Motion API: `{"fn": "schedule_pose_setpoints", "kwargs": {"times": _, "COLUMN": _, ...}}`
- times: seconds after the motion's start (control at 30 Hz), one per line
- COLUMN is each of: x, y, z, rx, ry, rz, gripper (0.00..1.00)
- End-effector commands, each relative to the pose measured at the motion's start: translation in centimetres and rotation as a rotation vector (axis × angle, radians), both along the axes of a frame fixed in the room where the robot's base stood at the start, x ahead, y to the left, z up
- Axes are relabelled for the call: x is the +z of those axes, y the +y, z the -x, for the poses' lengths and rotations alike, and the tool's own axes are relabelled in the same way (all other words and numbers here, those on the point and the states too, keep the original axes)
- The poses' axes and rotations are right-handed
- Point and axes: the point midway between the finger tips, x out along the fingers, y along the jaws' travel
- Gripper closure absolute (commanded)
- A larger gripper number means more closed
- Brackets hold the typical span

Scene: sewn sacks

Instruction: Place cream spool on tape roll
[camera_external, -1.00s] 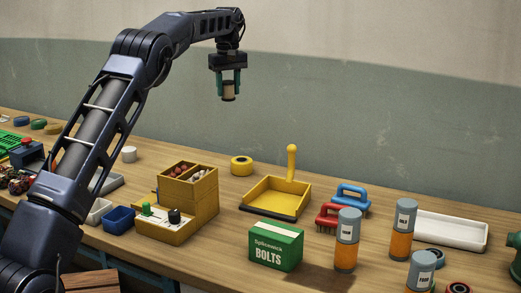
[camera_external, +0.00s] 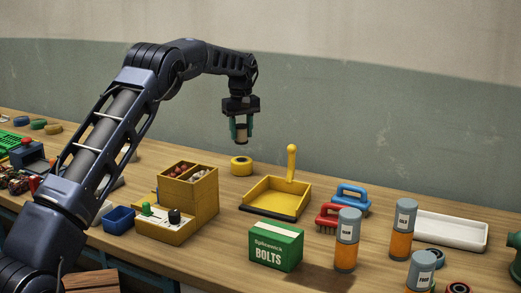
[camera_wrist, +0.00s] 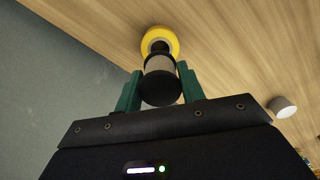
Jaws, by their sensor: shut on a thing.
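The cream spool (camera_external: 241,136) has a pale middle and dark ends. My gripper (camera_external: 241,131) is shut on it and holds it upright in the air. The yellow tape roll (camera_external: 241,166) lies flat on the table below, with a gap between it and the spool. In the wrist view the spool (camera_wrist: 160,66) sits between the green fingers, and its far end covers part of the tape roll (camera_wrist: 174,37), including some of its dark centre.
A yellow dustpan (camera_external: 275,197) with an upright handle stands right of the tape roll. A wooden bin (camera_external: 189,187) stands to its left. A green bolts box (camera_external: 276,247) and several grey-orange cans are nearer. A white cylinder (camera_wrist: 284,107) shows in the wrist view.

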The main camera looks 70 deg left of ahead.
Motion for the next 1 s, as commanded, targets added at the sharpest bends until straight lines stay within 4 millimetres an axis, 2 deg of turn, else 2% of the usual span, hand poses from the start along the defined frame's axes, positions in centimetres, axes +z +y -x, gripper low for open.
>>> {"fn": "schedule_pose_setpoints", "kwargs": {"times": 0.27, "x": -1.8, "y": 0.0, "z": 0.0, "rx": 0.000, "ry": 0.000, "rz": -0.001, "gripper": 0.83}}
{"fn": "schedule_pose_setpoints", "kwargs": {"times": 0.57, "x": -5.4, "y": 0.1, "z": 0.1, "rx": 0.001, "ry": 0.000, "rz": -0.001, "gripper": 0.83}}
{"fn": "schedule_pose_setpoints", "kwargs": {"times": 0.97, "x": -5.9, "y": 0.0, "z": 0.0, "rx": 0.000, "ry": 0.000, "rz": -0.001, "gripper": 0.83}}
{"fn": "schedule_pose_setpoints", "kwargs": {"times": 1.0, "x": -5.9, "y": 0.0, "z": 0.0, "rx": 0.000, "ry": 0.000, "rz": -0.001, "gripper": 0.59}}
